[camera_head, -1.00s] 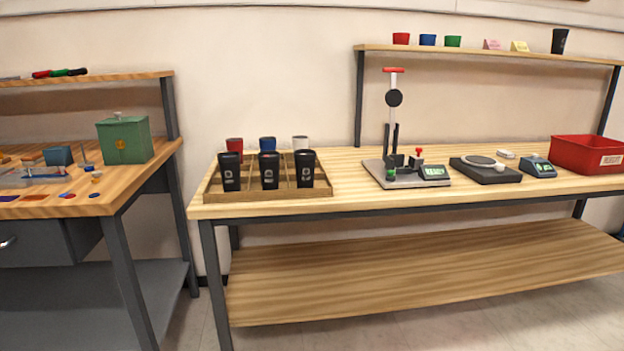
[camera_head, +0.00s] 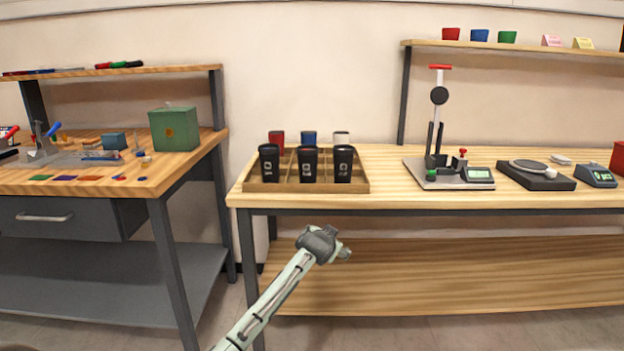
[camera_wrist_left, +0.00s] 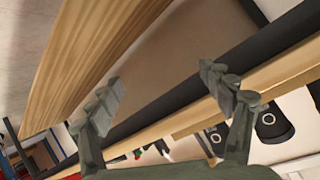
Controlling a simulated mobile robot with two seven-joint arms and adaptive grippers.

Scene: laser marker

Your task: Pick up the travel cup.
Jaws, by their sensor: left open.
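Three black travel cups with round pale logos stand upright in the front row of a wooden divided tray (camera_head: 310,187): left (camera_head: 269,162), middle (camera_head: 307,164) and right (camera_head: 343,163). Behind them stand a red cup (camera_head: 276,141), a blue cup (camera_head: 309,138) and a white cup (camera_head: 342,138), partly hidden. My left gripper (camera_head: 340,246) is in front of the bench, lower in the picture than the tray and apart from the cups. The left wrist view shows its fingers (camera_wrist_left: 165,95) apart and empty, with black cups (camera_wrist_left: 272,126) tilted at the right. My right gripper is not in view.
The bench's front edge (camera_head: 450,204) lies between my left gripper and the tray. A lever press (camera_head: 438,170), a scale (camera_head: 535,176) and a small display unit (camera_head: 596,176) stand to the right. A green box (camera_head: 174,129) sits on the left bench. Bench top between tray and press is clear.

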